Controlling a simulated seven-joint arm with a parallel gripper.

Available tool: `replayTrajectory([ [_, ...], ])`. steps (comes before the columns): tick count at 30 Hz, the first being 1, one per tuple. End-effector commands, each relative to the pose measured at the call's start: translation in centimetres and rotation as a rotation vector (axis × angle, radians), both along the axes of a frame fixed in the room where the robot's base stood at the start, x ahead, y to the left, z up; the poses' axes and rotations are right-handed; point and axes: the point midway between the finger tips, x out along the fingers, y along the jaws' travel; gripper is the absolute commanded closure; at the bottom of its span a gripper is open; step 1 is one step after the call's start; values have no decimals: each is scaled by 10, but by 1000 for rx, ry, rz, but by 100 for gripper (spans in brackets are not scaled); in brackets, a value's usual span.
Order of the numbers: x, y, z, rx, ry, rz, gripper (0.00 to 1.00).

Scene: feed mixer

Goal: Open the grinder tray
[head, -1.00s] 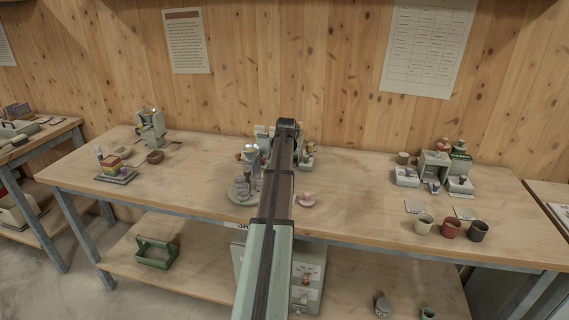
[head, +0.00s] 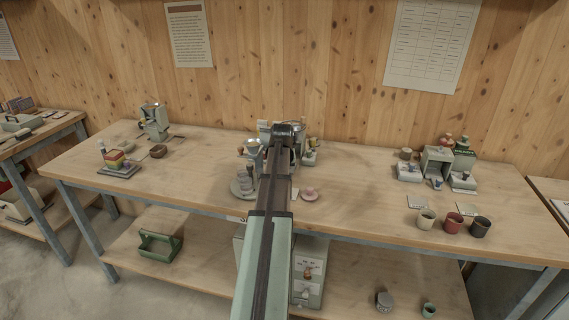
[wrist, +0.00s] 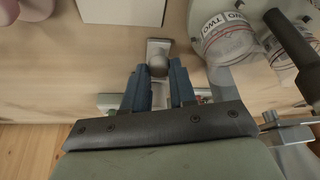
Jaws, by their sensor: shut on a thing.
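In the wrist view my gripper (wrist: 157,78) has its two blue fingers close around a small round grey knob (wrist: 158,62) and is shut on it. The knob sits on a narrow grey plate (wrist: 159,45), which looks like the grinder tray's front. How far the tray stands out I cannot tell. In the head view my gripper (head: 284,132) is over the middle of the bench, and my arm hides most of the machine there.
In the wrist view, clear jars (wrist: 228,40) and a dark rod (wrist: 292,45) are close on the right. A white box (wrist: 122,10) is ahead. In the head view, cups (head: 453,221) stand at the bench's right front. The bench (head: 350,195) right of my arm is mostly clear.

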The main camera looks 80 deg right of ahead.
Motion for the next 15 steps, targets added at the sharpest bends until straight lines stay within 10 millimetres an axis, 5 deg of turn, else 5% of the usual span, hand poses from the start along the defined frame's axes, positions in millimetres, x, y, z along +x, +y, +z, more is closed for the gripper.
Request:
replayTrajectory([
  [8, 0, 2, 0, 0, 1, -1, 100],
  [9, 0, 2, 0, 0, 1, -1, 73],
  [15, 0, 2, 0, 0, 1, -1, 54],
])
